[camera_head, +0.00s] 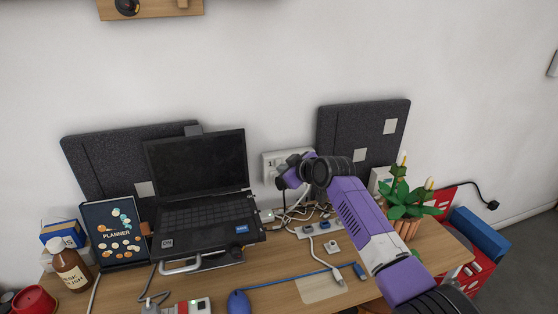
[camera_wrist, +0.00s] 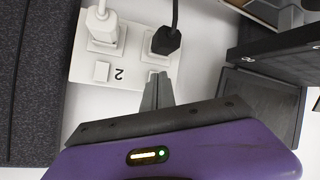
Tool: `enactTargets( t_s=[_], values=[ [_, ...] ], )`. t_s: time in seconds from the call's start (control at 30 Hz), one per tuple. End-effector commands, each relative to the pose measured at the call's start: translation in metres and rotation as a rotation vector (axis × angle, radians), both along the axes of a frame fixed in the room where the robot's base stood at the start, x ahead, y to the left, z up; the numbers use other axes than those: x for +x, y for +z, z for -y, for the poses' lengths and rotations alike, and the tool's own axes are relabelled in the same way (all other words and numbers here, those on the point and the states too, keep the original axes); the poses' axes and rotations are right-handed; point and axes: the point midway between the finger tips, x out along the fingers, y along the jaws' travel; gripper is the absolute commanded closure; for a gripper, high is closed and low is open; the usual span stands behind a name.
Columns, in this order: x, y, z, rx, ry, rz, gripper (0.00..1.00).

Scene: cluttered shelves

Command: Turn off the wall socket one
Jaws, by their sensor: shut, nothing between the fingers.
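The white wall socket plate (camera_head: 269,157) is on the wall between the laptop and the right dark panel, partly hidden by my arm. In the wrist view, the plate (camera_wrist: 88,72) appears rotated, with an upside-down "2". A white plug (camera_wrist: 101,27) and a black plug (camera_wrist: 165,42) are in it. A square switch (camera_wrist: 101,72) lies below the white plug in that view. A second switch (camera_wrist: 153,74) below the black plug is mostly covered by my fingertips. My gripper (camera_wrist: 158,83) is shut and empty, its tips at that switch; contact cannot be told.
A laptop (camera_head: 195,175) on a stand is left of the socket, and a potted plant (camera_head: 407,205) is right of my arm. A power strip (camera_head: 315,228) and loose cables lie on the desk (camera_head: 285,297). Dark felt panels (camera_head: 335,130) stand against the wall.

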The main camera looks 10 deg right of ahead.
Motion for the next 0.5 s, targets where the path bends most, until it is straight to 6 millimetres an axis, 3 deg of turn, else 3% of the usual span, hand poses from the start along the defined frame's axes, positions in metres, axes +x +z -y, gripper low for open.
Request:
enactTargets(
  t_s=[0.23, 0.5],
  values=[
    [-0.003, 0.002, 0.000, 0.000, 0.000, 0.000, 1.00],
    [-0.026, 0.001, 0.002, 0.000, -0.001, -0.001, 1.00]
  ],
)
